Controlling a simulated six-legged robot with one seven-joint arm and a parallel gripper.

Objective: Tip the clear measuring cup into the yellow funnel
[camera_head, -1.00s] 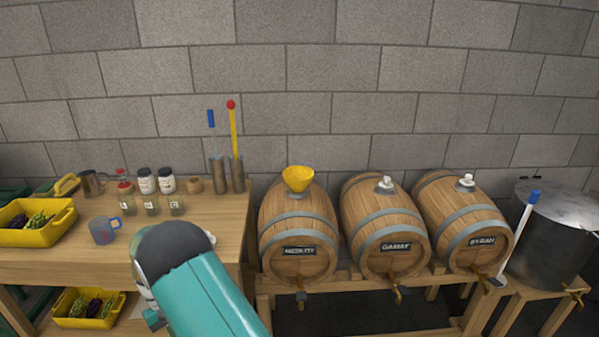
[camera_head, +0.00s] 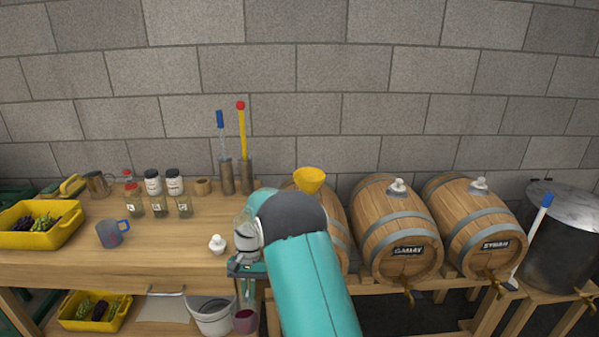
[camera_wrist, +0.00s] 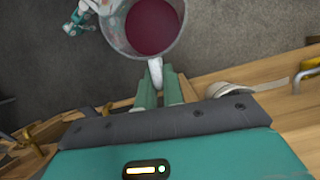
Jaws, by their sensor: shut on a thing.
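The clear measuring cup (camera_wrist: 120,40) shows at the top of the wrist view, with dark red liquid in it. My gripper (camera_wrist: 159,88) is shut on the cup's handle. In the head view the cup (camera_head: 245,320) hangs below my gripper (camera_head: 247,288), low in front of the table's right end, and looks roughly upright. The yellow funnel (camera_head: 309,179) stands on top of the leftmost barrel (camera_head: 337,226), above and to the right of the cup. My arm hides much of that barrel. The cup is apart from the funnel.
Two more barrels (camera_head: 397,228) with white stoppers stand to the right. A white stopper (camera_head: 217,244), a mug (camera_head: 111,234) and jars (camera_head: 174,183) are on the table (camera_head: 160,262). A white bucket (camera_head: 212,315) is below. Upright rods (camera_head: 243,145) stand left of the funnel.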

